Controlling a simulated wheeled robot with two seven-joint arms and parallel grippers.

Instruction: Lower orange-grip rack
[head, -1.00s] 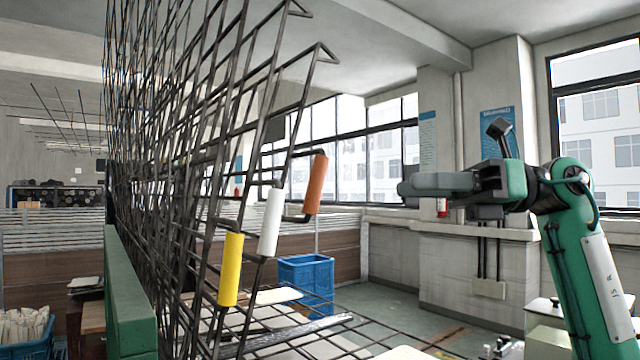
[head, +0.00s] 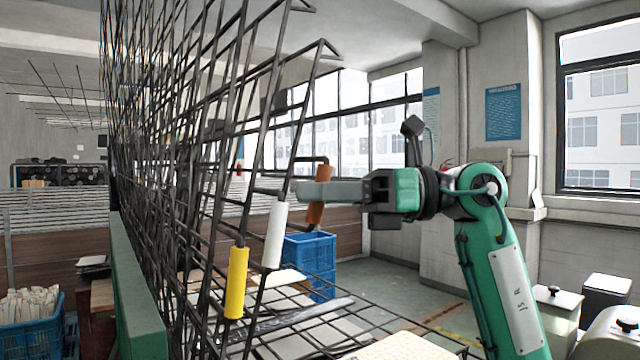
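The orange grip (head: 315,214) sits on the outer edge of a black wire rack panel, which stands tilted up among several similar panels. A white grip (head: 275,235) and a yellow grip (head: 236,282) sit lower and to the left on neighbouring panels. My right gripper (head: 302,192) reaches in from the right at the height of the orange grip. Its near finger crosses in front of the grip's middle, hiding that part. The far finger is hidden, so I cannot tell whether the fingers are closed on the grip. My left gripper is out of view.
A wire panel (head: 385,327) lies lowered at the bottom centre. A green upright plate (head: 135,290) stands at the left of the racks. Blue crates (head: 311,255) stand on the floor behind. Pale boxes stand at the lower right.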

